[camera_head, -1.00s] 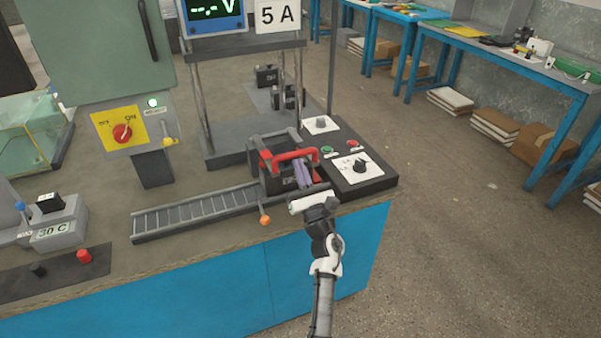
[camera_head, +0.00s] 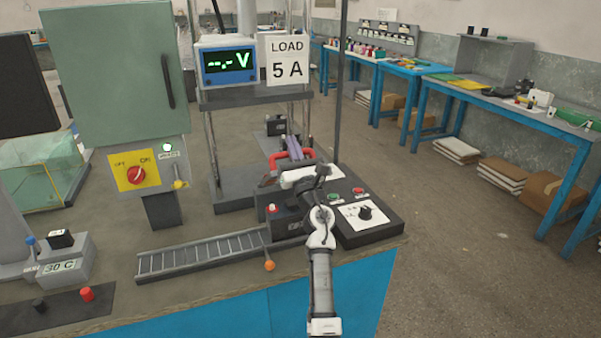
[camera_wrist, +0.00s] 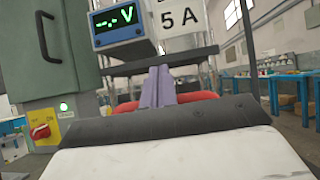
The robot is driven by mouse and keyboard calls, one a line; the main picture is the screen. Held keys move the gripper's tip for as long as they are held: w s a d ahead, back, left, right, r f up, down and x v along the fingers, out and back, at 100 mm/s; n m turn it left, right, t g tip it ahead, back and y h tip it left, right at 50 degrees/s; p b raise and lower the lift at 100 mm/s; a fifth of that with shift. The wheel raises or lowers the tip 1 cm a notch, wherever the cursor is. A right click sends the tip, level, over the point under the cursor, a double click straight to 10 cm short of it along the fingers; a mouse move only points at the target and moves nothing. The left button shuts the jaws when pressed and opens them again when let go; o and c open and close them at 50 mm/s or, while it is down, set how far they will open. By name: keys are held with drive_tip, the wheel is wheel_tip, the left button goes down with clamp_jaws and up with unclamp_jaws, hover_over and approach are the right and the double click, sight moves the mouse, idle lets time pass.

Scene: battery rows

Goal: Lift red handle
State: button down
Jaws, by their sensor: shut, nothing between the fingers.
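The red handle (camera_head: 308,154) is a bar on the dark battery carriage (camera_head: 285,222) at the right end of the rail. In the head view my gripper's white body and arm hide part of it. My gripper (camera_head: 295,147) is shut and empty. Its purple fingers point away from me and overlap the handle in the picture. In the wrist view the shut fingers (camera_wrist: 157,86) cross in front of the red handle (camera_wrist: 197,97), which shows on both sides of them. I cannot tell whether they touch it.
A grey ladder-like rail (camera_head: 200,260) runs left, with an orange knob (camera_head: 269,265) at its front. A black control box (camera_head: 365,217) with buttons and a dial lies right. The voltmeter (camera_head: 228,65) and load sign (camera_head: 287,60) stand above. A green cabinet (camera_head: 115,75) stands left.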

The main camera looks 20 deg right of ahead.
drive_tip(key=shift+x, duration=1)
drive_tip(key=shift+f, duration=0.25)
idle(0.4)
